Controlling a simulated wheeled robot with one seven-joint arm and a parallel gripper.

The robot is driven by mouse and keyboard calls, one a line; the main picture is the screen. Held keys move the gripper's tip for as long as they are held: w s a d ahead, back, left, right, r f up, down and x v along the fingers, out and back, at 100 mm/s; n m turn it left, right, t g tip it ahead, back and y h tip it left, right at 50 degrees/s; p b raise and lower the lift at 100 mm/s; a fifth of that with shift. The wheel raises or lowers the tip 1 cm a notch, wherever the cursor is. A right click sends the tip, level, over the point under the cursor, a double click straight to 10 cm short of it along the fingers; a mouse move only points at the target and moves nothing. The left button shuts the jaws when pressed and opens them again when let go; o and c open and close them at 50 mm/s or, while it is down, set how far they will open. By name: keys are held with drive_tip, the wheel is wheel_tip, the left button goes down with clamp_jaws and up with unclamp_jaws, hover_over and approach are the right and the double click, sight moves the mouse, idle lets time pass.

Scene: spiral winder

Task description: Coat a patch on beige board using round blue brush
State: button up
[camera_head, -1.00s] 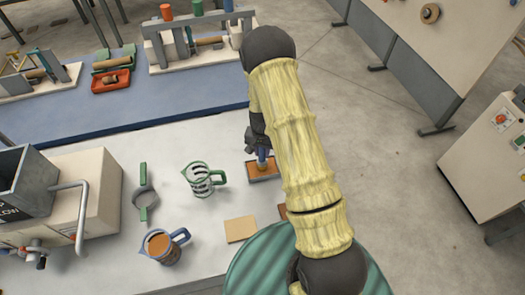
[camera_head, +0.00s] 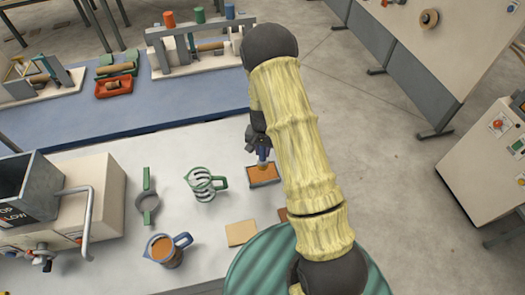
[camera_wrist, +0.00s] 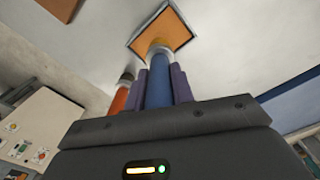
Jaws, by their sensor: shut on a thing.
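The round blue brush (camera_wrist: 159,82) is gripped upright between the purple fingers of my gripper (camera_wrist: 164,85). In the head view its blue handle (camera_head: 263,155) shows just left of my arm. Its pale tip overlaps the orange surface of a dark-rimmed tray (camera_head: 277,181); I cannot tell whether it touches. The tray also shows in the wrist view (camera_wrist: 181,30). The beige board (camera_head: 240,232) lies flat on the white table, in front of the tray and apart from the brush. An orange-handled thing (camera_wrist: 118,100) with a dark collar stands beside the brush in the wrist view.
A brown board (camera_head: 283,213) is partly hidden by my arm. A green-handled striped pitcher (camera_head: 203,183) and a blue-handled jug of brown liquid (camera_head: 166,251) stand left of the boards. A green-handled tool (camera_head: 148,199) lies farther left, near a beige machine (camera_head: 105,205).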

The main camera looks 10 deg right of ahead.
drive_tip(key=shift+r+p, duration=0.65)
drive_tip(key=shift+r, duration=0.6)
